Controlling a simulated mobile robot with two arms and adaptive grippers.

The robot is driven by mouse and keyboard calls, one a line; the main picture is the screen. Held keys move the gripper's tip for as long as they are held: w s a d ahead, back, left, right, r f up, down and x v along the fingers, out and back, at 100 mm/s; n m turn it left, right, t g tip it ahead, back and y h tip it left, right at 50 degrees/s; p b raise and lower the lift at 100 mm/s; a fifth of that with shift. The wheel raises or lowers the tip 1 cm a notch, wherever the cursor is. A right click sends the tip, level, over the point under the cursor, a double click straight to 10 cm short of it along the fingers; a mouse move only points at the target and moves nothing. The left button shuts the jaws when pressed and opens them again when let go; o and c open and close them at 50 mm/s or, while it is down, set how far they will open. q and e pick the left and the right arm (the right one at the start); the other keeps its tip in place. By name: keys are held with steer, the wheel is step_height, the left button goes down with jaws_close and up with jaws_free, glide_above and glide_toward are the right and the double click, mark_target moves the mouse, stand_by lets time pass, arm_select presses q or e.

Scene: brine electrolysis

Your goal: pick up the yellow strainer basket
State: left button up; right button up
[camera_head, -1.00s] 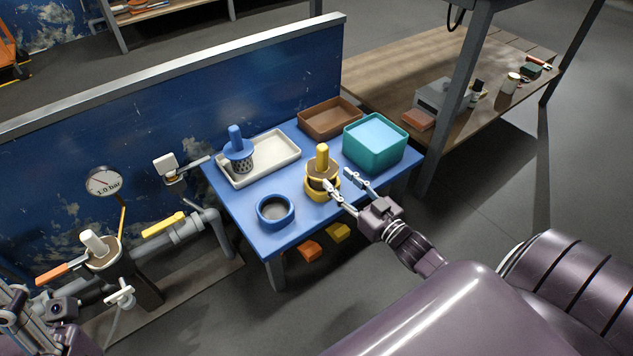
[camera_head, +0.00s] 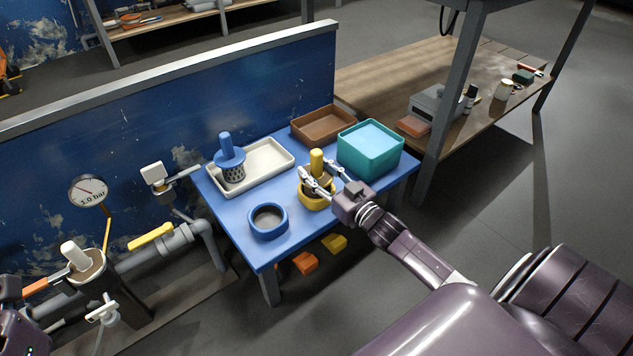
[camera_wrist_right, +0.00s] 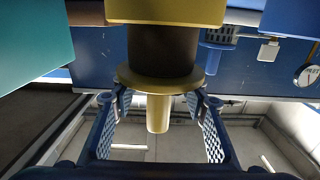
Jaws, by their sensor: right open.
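The yellow strainer basket (camera_head: 316,160) stands upright in a yellow ring holder (camera_head: 317,203) on the blue table (camera_head: 298,230). My right gripper (camera_head: 316,169) is open, with one finger on each side of the basket's upright handle. In the right wrist view, which looks upside down, the basket (camera_wrist_right: 158,112) shows its handle, round flange and dark body below the yellow ring holder (camera_wrist_right: 165,12). The fingers of the gripper (camera_wrist_right: 151,100) flank the handle near the flange, with gaps on both sides.
A blue strainer (camera_head: 230,160) stands in a white tray (camera_head: 270,160). An empty blue ring (camera_head: 268,222) is at the front left. A brown tray (camera_head: 322,125) and a teal bin (camera_head: 368,150) stand behind and right of the basket, the bin close to the gripper.

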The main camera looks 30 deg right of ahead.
jaws_close()
steer(key=shift+r, duration=0.1)
